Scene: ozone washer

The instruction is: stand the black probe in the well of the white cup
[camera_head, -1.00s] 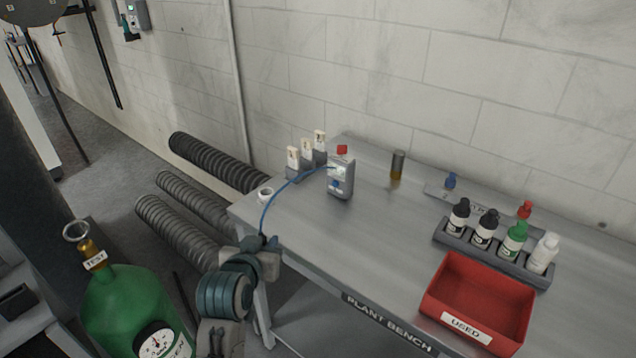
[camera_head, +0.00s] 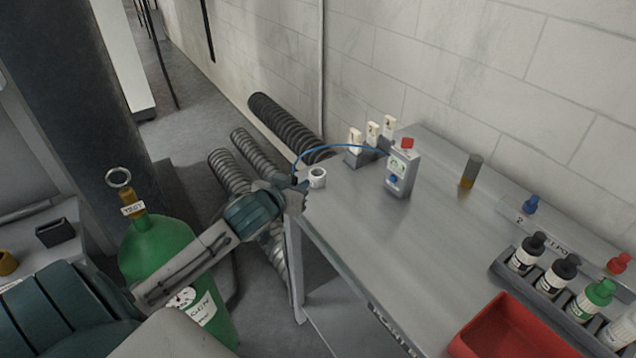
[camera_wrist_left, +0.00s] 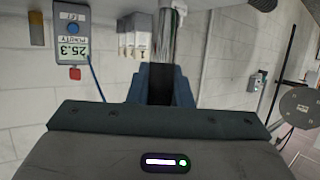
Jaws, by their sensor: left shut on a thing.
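The white cup (camera_head: 318,182) stands upright near the bench's left corner, its round opening facing up. My left gripper (camera_head: 299,190) is just left of the cup in the head view, shut on the black probe (camera_head: 294,181). Only a small dark part of the probe shows there, and its tip is hidden. A blue cable (camera_head: 330,147) arcs from the probe to the grey meter (camera_head: 399,176). In the wrist view a dark piece shows between the blue fingers (camera_wrist_left: 160,88). I cannot tell whether the probe touches the cup. My right gripper is out of view.
Several white-topped items (camera_head: 372,133) stand in grey holders behind the cup. A brown-and-grey cylinder (camera_head: 470,171), a bottle rack (camera_head: 545,279) and a red bin (camera_head: 515,330) are farther right on the bench (camera_head: 375,235). A green gas cylinder (camera_head: 158,248) stands left of the bench.

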